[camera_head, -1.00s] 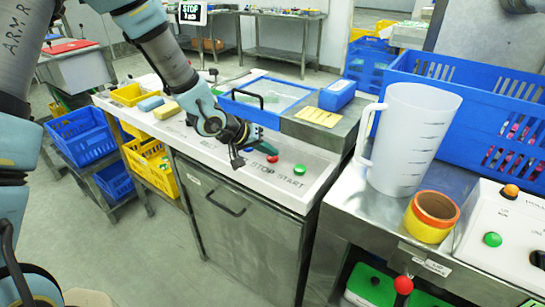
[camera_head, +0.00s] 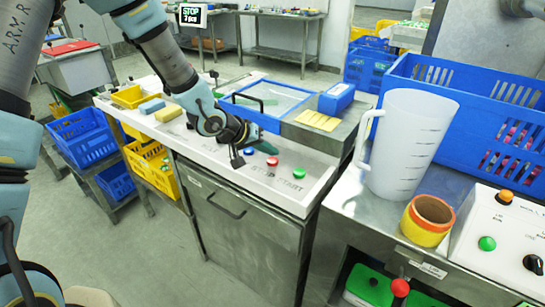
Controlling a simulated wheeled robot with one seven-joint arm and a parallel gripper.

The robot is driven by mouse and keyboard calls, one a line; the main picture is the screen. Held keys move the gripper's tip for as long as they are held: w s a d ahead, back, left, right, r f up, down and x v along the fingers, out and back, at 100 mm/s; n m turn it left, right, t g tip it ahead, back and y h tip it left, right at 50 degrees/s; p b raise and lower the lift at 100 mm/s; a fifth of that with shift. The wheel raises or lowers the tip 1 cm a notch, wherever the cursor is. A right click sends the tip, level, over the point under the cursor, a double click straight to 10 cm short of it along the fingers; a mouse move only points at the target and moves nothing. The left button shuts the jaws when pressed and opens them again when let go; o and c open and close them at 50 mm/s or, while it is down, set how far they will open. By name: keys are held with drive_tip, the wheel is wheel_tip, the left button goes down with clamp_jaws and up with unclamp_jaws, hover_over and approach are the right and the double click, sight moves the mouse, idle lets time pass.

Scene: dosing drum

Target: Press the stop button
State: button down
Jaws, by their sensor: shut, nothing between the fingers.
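The red button (camera_head: 272,161), with the printed word STOP beneath it, sits on the pale sloped top of the steel cabinet (camera_head: 240,225). The green button (camera_head: 299,173), marked START, is to its right. A blue button (camera_head: 248,151) is to its left, close beside my gripper. My gripper (camera_head: 237,161) is shut and empty, pointing down at the panel just left of the blue button, apart from the red one. I cannot tell if its tip touches the panel.
A clear measuring jug (camera_head: 408,145) and an orange-yellow ring (camera_head: 428,220) stand on the right bench beside a control box (camera_head: 500,240). A blue-framed tray (camera_head: 270,100) and a blue box (camera_head: 337,98) lie behind the buttons. Sponges lie at the left.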

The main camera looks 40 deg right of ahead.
sight(270, 162)
wheel_tip(270, 162, up, 5)
drive_tip(key=p, duration=0.5)
idle(0.3)
idle(0.7)
